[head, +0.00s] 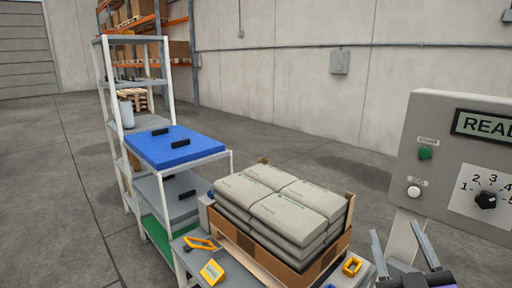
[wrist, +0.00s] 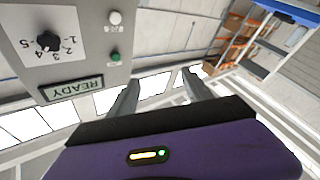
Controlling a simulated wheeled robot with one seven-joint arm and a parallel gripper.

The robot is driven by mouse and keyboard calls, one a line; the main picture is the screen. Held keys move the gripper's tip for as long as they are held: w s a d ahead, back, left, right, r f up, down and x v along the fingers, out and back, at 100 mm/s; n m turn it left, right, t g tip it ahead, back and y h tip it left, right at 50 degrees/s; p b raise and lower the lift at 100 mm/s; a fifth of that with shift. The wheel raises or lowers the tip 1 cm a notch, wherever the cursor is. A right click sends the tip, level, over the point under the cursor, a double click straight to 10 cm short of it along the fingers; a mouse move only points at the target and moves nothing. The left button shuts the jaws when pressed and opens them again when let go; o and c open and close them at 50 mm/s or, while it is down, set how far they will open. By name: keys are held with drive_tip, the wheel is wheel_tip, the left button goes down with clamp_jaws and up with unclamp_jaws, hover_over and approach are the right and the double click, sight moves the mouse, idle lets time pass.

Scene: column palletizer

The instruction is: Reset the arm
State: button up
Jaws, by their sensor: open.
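My gripper (head: 401,251) is at the lower right of the head view, in front of the control panel's post. In the wrist view my gripper (wrist: 164,93) has its two fingers spread apart with nothing between them. The grey control panel (head: 439,146) stands close to it and reads READY on its display. The panel has a green button, a white button and a numbered knob. In the wrist view the panel (wrist: 85,18) appears upside down at the upper left.
Yellow items (head: 212,270) lie at the table's front. A shelf with a blue top (head: 177,146) stands left. A tall rack (head: 132,84) is behind. The floor beyond is clear.

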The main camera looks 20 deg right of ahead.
drive_tip(key=s+a+f+n+y, duration=0.1)
drive_tip(key=s+a+f+y, duration=0.7)
drive_tip(key=a+f, duration=0.4)
drive_tip(key=s+a+f+g+y, duration=0.1)
drive_tip(key=s+a+f+g, duration=0.1)
drive_tip(key=s, duration=0.6)
drive_tip(key=s+a+f+g, duration=0.1)
drive_tip(key=s+a+f, duration=0.4)
drive_tip(key=s, duration=0.4)
drive_tip(key=shift+s+f+m+g+y, duration=0.3)
drive_tip(key=shift+f+g+y, duration=0.1)
